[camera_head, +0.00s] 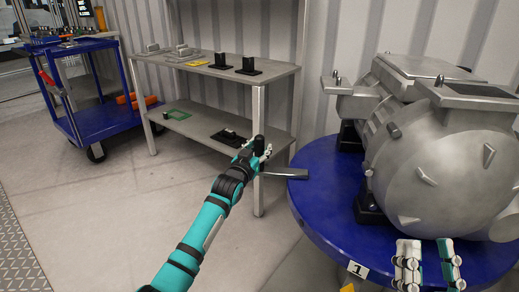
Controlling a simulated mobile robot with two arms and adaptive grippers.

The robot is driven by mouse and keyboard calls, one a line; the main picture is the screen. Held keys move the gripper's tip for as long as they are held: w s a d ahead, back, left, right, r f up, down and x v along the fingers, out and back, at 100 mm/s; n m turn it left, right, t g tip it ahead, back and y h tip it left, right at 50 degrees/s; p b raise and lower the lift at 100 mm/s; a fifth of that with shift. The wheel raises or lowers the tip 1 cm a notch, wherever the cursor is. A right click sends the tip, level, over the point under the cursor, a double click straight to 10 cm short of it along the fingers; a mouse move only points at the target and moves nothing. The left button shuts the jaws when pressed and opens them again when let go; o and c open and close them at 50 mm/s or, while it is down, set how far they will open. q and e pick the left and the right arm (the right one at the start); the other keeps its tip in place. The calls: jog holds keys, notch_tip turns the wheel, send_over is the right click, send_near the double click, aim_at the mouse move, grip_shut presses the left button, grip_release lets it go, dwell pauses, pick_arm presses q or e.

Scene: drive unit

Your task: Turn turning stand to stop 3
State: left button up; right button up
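The turning stand is a round blue table (334,215) at the right. A small plate marked 1 (357,269) sits on its front rim. A flat grey handle bar (288,173) sticks out from the stand's left edge. A black upright knob (259,143) stands at the bar's outer end. My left gripper (261,150) is at this knob, with its fingers around it, and appears closed on it. My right gripper (428,264) is in front of the stand at the bottom right, with its two fingers apart and nothing between them.
A large grey drive unit (430,160) rests on the stand on black supports. A grey shelf table (228,72) with small black and grey parts stands behind my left arm. A blue cart (102,118) with orange items is at the far left. The floor at left is clear.

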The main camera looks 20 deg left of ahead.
pick_arm(q)
grip_shut()
jog(key=shift+f, duration=0.1)
dwell(0.5)
